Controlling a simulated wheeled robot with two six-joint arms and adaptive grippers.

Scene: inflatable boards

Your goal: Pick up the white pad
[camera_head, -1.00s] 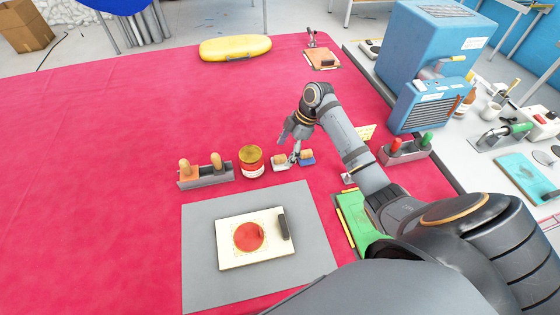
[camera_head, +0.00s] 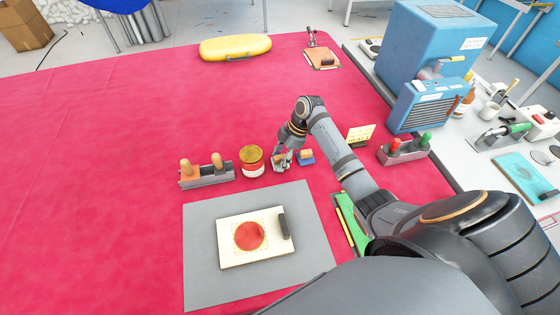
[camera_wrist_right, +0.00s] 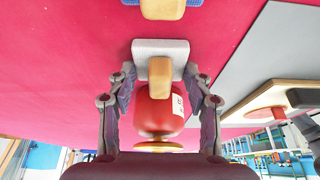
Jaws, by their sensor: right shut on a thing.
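The white pad (camera_wrist_right: 160,47) is a small pale block with a wooden grip on top. In the right wrist view it lies between the fingertips of my right gripper (camera_wrist_right: 161,78), which is shut on it at its two side edges. In the head view my right gripper (camera_head: 282,158) comes down over the pad and hides most of it. I cannot tell any gap between the pad and the red cloth. A blue pad with a similar wooden grip (camera_head: 306,156) lies just right of it, apart from the gripper. My left gripper is not in view.
A red tin (camera_head: 251,161) stands close left of the gripper, and a grey holder with wooden-handled tools (camera_head: 205,177) is beyond it. A grey mat (camera_head: 205,275) with a cream board (camera_head: 231,254) lies nearer. The red cloth at left is clear.

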